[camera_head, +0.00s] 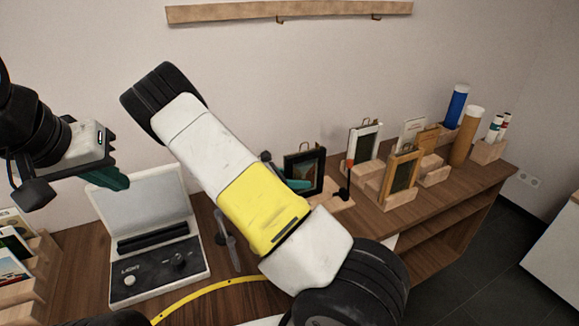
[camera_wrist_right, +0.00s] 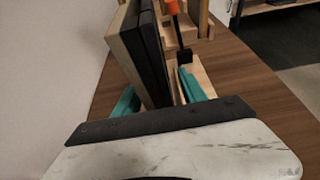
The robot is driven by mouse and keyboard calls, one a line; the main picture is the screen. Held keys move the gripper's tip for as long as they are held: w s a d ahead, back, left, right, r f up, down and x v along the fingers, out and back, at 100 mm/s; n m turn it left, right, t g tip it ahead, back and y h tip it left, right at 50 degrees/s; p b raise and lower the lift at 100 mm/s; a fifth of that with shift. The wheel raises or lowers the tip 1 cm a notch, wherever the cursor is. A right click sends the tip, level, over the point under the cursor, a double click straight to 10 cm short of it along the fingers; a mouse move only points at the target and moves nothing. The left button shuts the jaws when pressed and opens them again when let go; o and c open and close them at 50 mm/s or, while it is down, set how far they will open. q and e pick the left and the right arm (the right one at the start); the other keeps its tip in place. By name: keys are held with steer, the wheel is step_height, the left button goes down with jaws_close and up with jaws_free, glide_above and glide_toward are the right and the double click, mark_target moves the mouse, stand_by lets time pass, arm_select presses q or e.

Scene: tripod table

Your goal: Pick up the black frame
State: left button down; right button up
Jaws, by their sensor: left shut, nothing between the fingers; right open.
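The black frame (camera_head: 317,165) stands upright in a wooden holder on the table, partly hidden behind my right arm in the head view. In the right wrist view the black frame (camera_wrist_right: 152,58) is seen edge-on, with a light wooden back. My right gripper (camera_wrist_right: 160,95) is open, with one teal finger on each side of the frame. A gap shows between the right finger and the frame; whether the left finger touches cannot be told. One teal finger of this gripper shows in the head view (camera_head: 293,185). My left gripper (camera_head: 118,179) is shut and empty above the light box.
A silver frame (camera_head: 351,145) and a gold frame (camera_head: 390,178) stand to the right in wooden holders. A light box (camera_head: 150,265) is at left. Tubes (camera_head: 456,105) stand far right. The wall is close behind.

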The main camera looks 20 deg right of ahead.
mark_target(303, 161)
steer(key=shift+w+d+f, duration=0.1)
steer(key=shift+d+f, duration=0.15)
steer(key=shift+d, duration=0.4)
jaws_close()
steer(key=shift+r, duration=0.15)
steer(key=shift+r, duration=0.25)
steer(key=r, duration=0.6)
steer(key=shift+s+r, duration=0.2)
steer(key=s+d, duration=0.2)
steer(key=s, duration=1.7)
steer(key=shift+s+d, duration=0.25)
steer(key=shift+d, duration=0.15)
